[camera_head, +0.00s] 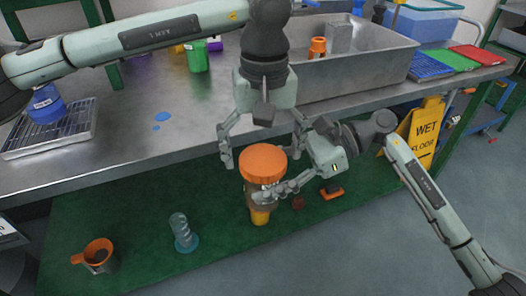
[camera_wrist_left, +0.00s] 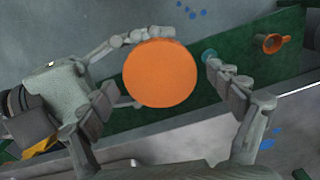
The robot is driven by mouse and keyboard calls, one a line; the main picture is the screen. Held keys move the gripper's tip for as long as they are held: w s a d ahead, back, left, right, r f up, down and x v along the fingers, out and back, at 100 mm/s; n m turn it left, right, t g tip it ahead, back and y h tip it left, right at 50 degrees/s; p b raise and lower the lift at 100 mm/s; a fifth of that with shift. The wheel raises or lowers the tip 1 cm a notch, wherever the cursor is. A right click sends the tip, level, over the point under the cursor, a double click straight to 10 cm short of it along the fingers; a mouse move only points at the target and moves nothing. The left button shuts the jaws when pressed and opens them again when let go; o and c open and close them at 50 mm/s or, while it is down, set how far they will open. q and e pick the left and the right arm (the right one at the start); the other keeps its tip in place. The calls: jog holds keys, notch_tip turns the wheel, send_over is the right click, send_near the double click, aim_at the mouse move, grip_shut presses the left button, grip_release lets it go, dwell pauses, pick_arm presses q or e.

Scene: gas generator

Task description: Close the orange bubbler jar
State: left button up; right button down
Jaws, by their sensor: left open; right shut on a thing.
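The orange-lidded bubbler jar (camera_head: 262,195) is upright in front of the table edge, above the green lower shelf. Its round orange lid (camera_head: 263,163) sits on top; whether it is screwed tight cannot be told. My right gripper (camera_head: 262,195) is shut on the jar body from the right, below the lid. My left gripper (camera_head: 262,150) is open above, pointing down, its fingers spread to either side of the lid. In the left wrist view the lid (camera_wrist_left: 160,73) is seen from above, between the left gripper's fingers, with the right gripper's fingers beside it.
The steel table (camera_head: 150,125) edge is just behind the jar. A clear coiled piece (camera_head: 182,232) and an orange-rimmed cup (camera_head: 97,256) stand on the green shelf (camera_head: 140,215) below. A grey sink tub (camera_head: 350,65) is at the back right, a yellow wet-floor sign (camera_head: 425,133) at right.

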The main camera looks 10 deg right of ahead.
pick_arm(q)
notch_tip(320, 180, up, 12)
dwell(0.4)
dwell(0.5)
